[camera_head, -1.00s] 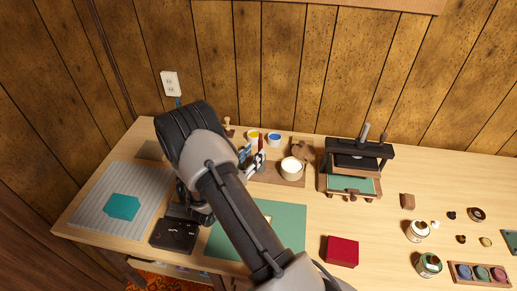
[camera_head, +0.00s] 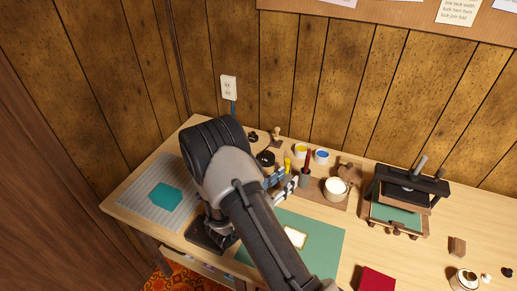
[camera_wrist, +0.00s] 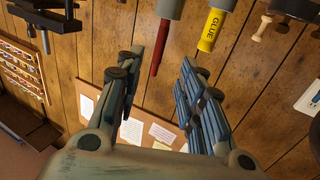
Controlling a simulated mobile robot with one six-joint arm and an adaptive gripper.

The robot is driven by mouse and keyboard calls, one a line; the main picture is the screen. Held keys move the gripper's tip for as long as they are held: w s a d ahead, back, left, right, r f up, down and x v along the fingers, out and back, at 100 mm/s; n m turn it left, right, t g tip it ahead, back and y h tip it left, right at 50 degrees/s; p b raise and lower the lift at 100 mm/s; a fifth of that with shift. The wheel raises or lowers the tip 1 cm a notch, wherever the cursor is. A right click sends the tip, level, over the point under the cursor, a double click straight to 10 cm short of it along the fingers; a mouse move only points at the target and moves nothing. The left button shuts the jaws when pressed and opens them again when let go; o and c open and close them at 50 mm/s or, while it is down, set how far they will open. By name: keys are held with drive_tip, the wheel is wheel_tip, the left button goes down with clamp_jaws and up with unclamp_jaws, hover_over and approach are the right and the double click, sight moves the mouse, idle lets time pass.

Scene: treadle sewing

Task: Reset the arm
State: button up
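My arm reaches up from the bottom of the head view and bends over the left part of the table. My gripper (camera_wrist: 160,85) shows in the wrist view with its two fingers spread wide apart and nothing between them. In the head view the gripper (camera_head: 286,186) is partly hidden by my arm, near the cup of tools. The wrist view looks across at the wood-panelled wall, with the scene upside down.
The table (camera_head: 335,220) holds a teal block (camera_head: 164,197) on a ribbed mat, a green mat (camera_head: 325,240), a white pot (camera_head: 336,188), a black press (camera_head: 410,190) and a red box (camera_head: 377,279). A yellow glue stick (camera_wrist: 211,30) hangs near the gripper in the wrist view.

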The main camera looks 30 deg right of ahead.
drive_tip(key=shift+w, duration=0.1)
drive_tip(key=w+a+r+t+y, duration=0.3)
drive_tip(key=w+r+y, duration=0.15)
drive_tip(key=w, duration=0.25)
drive_tip(key=a+r+n+t+y, duration=0.2)
drive_tip(key=a+r+n+y, duration=0.4)
drive_tip(key=a+r+y, duration=0.75)
drive_tip(key=s+a+r+n+g, duration=0.2)
drive_tip(key=s+a+n, duration=0.1)
drive_tip(key=s, duration=0.7)
drive_tip(key=s+a+r+n+g, duration=0.2)
drive_tip(key=s+a+n, duration=0.2)
drive_tip(key=s, duration=0.5)
drive_tip(key=s+d+n+g, duration=0.1)
drive_tip(key=s+d+g, duration=0.1)
drive_tip(key=s, duration=0.9)
drive_tip(key=shift+s+d+f+h, duration=0.3)
drive_tip(key=shift+s+d+h, duration=0.1)
drive_tip(key=shift+d, duration=0.45)
drive_tip(key=shift+d, duration=0.1)
